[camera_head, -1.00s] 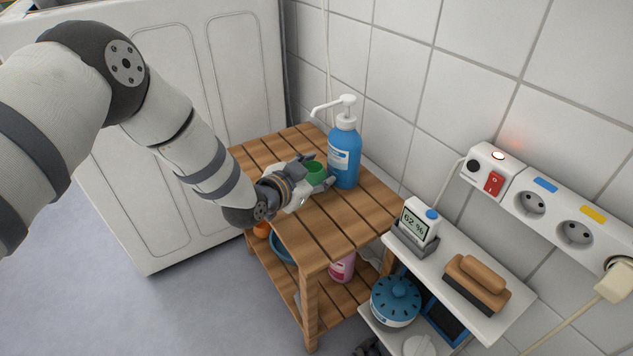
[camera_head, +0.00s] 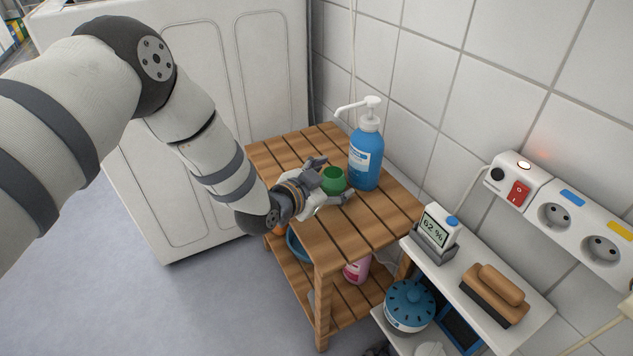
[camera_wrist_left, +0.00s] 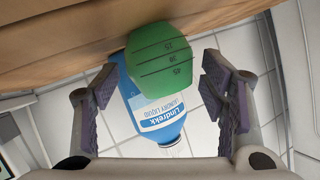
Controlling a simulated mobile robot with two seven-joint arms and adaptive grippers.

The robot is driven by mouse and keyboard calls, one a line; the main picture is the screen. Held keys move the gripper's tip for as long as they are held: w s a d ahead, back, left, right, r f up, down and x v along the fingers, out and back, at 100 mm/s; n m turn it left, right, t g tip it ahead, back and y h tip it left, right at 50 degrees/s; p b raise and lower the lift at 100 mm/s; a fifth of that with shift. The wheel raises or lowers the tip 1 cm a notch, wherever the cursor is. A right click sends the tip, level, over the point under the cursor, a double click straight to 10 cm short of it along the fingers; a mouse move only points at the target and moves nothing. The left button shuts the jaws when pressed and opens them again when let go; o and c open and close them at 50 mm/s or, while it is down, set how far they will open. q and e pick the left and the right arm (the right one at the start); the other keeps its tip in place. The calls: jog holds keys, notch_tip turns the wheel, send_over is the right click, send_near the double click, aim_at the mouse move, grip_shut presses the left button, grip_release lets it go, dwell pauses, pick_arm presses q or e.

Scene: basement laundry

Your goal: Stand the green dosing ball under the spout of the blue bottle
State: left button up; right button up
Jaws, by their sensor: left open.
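The green dosing ball (camera_head: 333,180) stands on the slatted wooden table (camera_head: 352,240), just left of the blue bottle (camera_head: 366,160). The bottle is upright, with a white pump whose spout (camera_head: 342,110) points left, above the ball in the picture. My left gripper (camera_head: 334,182) is open, one finger on each side of the ball. In the left wrist view the ball (camera_wrist_left: 165,62) shows measuring lines and sits between the spread fingers (camera_wrist_left: 160,100), with gaps on both sides. The blue bottle (camera_wrist_left: 160,118) is behind it; its spout is not clear there. My right gripper is not in view.
A white appliance (camera_head: 200,130) stands behind left, a tiled wall behind the bottle. A white shelf at right holds a display (camera_head: 437,228) and brush (camera_head: 492,290). A pink bottle (camera_head: 357,270) and blue basin (camera_head: 298,244) are on the lower shelf. The table's front top is clear.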

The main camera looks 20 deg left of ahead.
pick_arm(q)
jog(key=p+v, duration=0.3)
jog(key=v, duration=0.7)
jog(key=shift+w+r, duration=0.1)
